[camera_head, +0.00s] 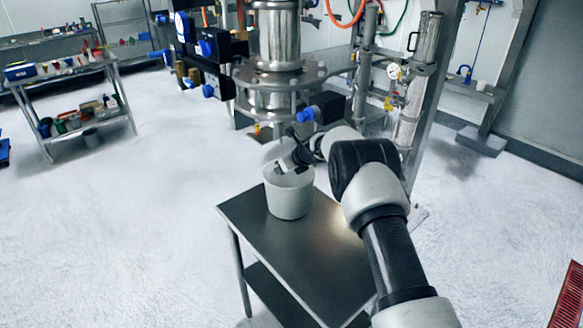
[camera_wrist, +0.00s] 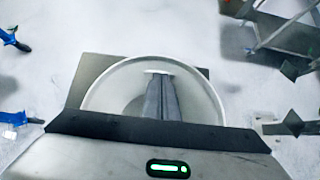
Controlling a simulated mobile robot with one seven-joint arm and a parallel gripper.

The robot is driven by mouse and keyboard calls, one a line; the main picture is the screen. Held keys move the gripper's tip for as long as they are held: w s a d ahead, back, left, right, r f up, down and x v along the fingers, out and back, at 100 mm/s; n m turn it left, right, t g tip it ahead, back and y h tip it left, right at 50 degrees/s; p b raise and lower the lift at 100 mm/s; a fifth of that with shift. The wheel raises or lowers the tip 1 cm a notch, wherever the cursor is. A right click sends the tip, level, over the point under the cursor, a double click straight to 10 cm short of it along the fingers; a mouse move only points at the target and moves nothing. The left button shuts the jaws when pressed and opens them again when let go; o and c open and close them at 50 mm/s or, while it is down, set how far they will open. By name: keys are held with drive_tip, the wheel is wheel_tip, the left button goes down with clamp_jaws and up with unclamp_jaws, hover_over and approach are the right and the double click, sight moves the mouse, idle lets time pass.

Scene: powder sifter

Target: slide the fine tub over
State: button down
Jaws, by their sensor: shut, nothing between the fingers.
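In the wrist view the tub's rim (camera_wrist: 96,95) fills the middle, open side up. My gripper (camera_head: 282,168) is at the tub's mouth; it also shows in the wrist view (camera_wrist: 158,76), with its fingers together inside the circle of the rim. The fingers are shut with nothing between them. Whether they touch the tub's inner wall I cannot tell. The tub's contents are not clear.
The steel sifter column (camera_head: 278,45) with valves and blue-handled parts stands just behind the table. A shelf cart (camera_head: 75,88) with several containers is at the left.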

sight(274, 166)
drive_tip(key=shift+w+a, duration=1)
drive_tip(key=shift+a, duration=0.25)
drive_tip(key=shift+d, duration=0.15)
